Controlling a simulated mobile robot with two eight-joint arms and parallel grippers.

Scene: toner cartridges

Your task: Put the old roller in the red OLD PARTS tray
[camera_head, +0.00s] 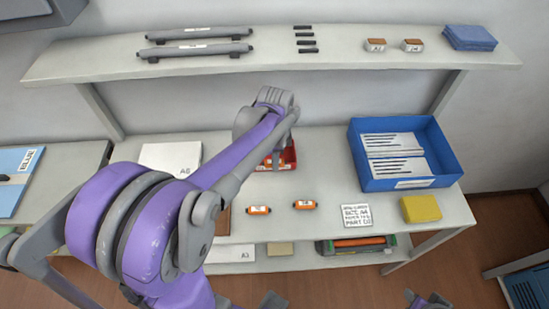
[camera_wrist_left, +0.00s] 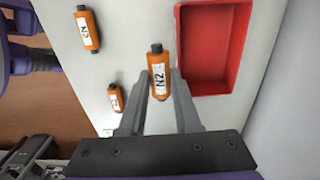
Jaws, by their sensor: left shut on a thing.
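My left gripper (camera_wrist_left: 160,88) is shut on an orange roller (camera_wrist_left: 158,78) with a white N2 label and dark ends. The roller is held above the table, just left of the red tray (camera_wrist_left: 178,55) in the left wrist view. The tray's visible inside is empty there. In the head view my left arm covers much of the red tray (camera_head: 290,153). Two other orange rollers lie on the table, a left one (camera_head: 258,210) and a right one (camera_head: 304,205). Grey and purple parts of mine show at the head view's bottom edge; the right gripper's state is unclear.
A blue bin (camera_head: 408,184) with labelled packs stands at the table's right. A sign card (camera_head: 356,216) and a yellow block (camera_head: 421,208) lie in front of it. A shelf (camera_head: 340,60) runs above the table's back. Bare table lies between tray and bin.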

